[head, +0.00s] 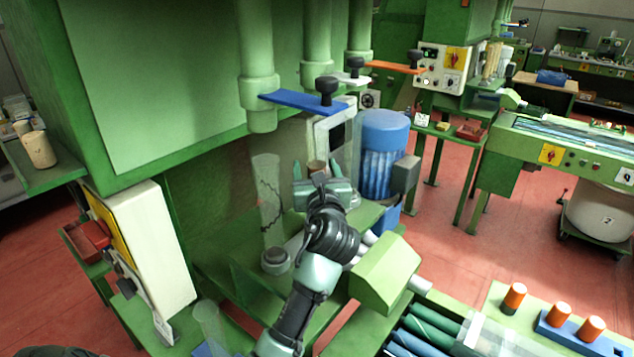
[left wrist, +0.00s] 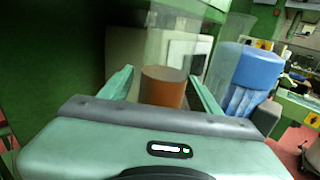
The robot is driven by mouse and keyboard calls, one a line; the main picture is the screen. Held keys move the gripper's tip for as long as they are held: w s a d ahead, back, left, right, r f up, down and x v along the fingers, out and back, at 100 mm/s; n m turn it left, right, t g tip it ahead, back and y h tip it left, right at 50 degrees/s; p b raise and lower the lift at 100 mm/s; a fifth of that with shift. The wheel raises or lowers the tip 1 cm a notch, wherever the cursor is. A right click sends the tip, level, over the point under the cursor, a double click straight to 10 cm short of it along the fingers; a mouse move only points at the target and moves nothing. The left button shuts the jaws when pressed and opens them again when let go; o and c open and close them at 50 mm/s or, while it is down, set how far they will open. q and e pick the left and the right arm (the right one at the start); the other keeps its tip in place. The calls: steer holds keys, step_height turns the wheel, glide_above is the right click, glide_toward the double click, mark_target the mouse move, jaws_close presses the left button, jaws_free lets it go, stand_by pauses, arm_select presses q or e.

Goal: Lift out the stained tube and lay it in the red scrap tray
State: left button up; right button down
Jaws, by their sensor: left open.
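A clear tube with a brown lower part, which looks like the stained tube (left wrist: 163,86), stands upright between my left gripper's fingers in the left wrist view. In the head view only a little of its brown part (head: 316,166) shows behind the gripper. My left gripper (head: 317,174) is open, one finger on each side of the tube; I cannot tell whether they touch it. It also shows in the left wrist view (left wrist: 160,90). A red tray (head: 88,238) sits at the far left, beside the white and yellow control box. My right gripper is not in view.
A clear tube with dark crack lines (head: 268,195) stands left of the gripper. Blue (head: 302,102), white (head: 347,78) and orange (head: 393,66) levers project above. A blue motor (head: 383,145) stands right. Another red tray (head: 470,132) lies on a distant table.

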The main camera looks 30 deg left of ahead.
arm_select(q)
steer(key=shift+c, duration=0.5)
steer(key=c, duration=1)
jaws_close()
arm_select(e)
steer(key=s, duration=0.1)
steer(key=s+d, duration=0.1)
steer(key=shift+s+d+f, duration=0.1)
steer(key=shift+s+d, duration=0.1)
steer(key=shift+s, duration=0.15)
